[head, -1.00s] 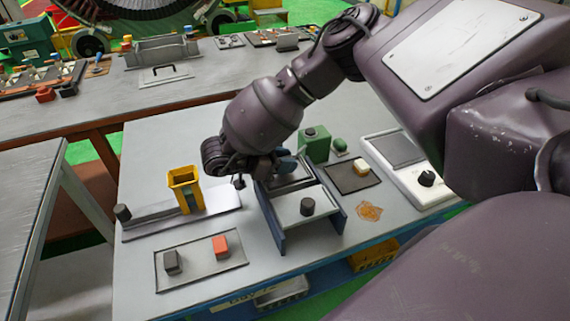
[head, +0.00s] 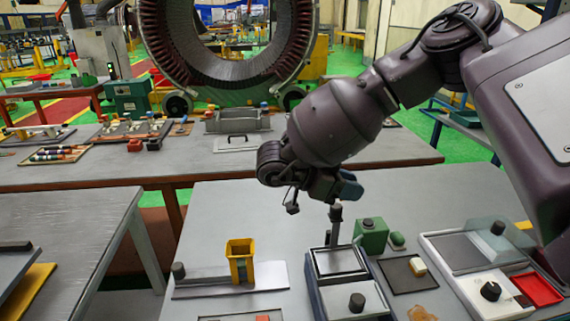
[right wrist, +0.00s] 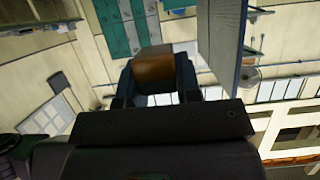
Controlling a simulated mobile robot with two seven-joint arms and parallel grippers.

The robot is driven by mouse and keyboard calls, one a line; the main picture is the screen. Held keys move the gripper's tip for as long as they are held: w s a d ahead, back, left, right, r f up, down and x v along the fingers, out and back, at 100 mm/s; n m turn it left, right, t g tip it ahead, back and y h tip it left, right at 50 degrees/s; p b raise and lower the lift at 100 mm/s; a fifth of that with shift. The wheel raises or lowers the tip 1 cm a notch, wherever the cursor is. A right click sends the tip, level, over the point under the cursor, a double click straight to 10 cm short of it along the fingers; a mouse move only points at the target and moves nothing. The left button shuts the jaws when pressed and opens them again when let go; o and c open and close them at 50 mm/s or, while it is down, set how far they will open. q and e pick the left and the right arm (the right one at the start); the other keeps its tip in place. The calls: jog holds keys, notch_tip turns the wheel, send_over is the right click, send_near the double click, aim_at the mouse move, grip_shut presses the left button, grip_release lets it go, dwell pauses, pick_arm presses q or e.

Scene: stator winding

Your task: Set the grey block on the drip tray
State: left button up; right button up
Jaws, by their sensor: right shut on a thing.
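A grey upright post (head: 335,222) shows just below the gripper. My left gripper is not in view.
A yellow holder (head: 240,256) and a dark cylinder (head: 178,271) stand left of the stand. A grey bench (head: 210,155) is behind.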

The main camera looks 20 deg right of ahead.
jog(key=shift+w+a+f+n+t, duration=0.1)
jog(key=shift+w+f+n+t, duration=0.15)
jog(key=shift+n+t, duration=0.2)
jog(key=s+a+f+n+t+y, duration=0.3)
jog(key=s+a+f+n+t, duration=0.1)
jog(key=a+f+n+t, duration=0.6)
jog(key=w+d+r+m+g+h, duration=0.1)
jog(key=d+r+m+g, duration=0.2)
jog(key=w+d+r+m+g+h, duration=0.1)
jog(key=w+d+r+m+g, duration=0.1)
jog(key=d+r+m+g, duration=0.1)
jog(key=w+d+r+m+g+h, duration=0.1)
jog(key=d+r+m+g, duration=0.2)
jog(key=d+r+m, duration=0.1)
jog(key=shift+w+g, duration=0.2)
jog(key=shift+g, duration=0.05)
jog(key=shift+s+d+r+m+g, duration=0.1)
jog(key=shift+s+r+m+g, duration=0.25)
jog(key=shift+s+m+g, duration=0.25)
jog(key=shift+w, duration=0.15)
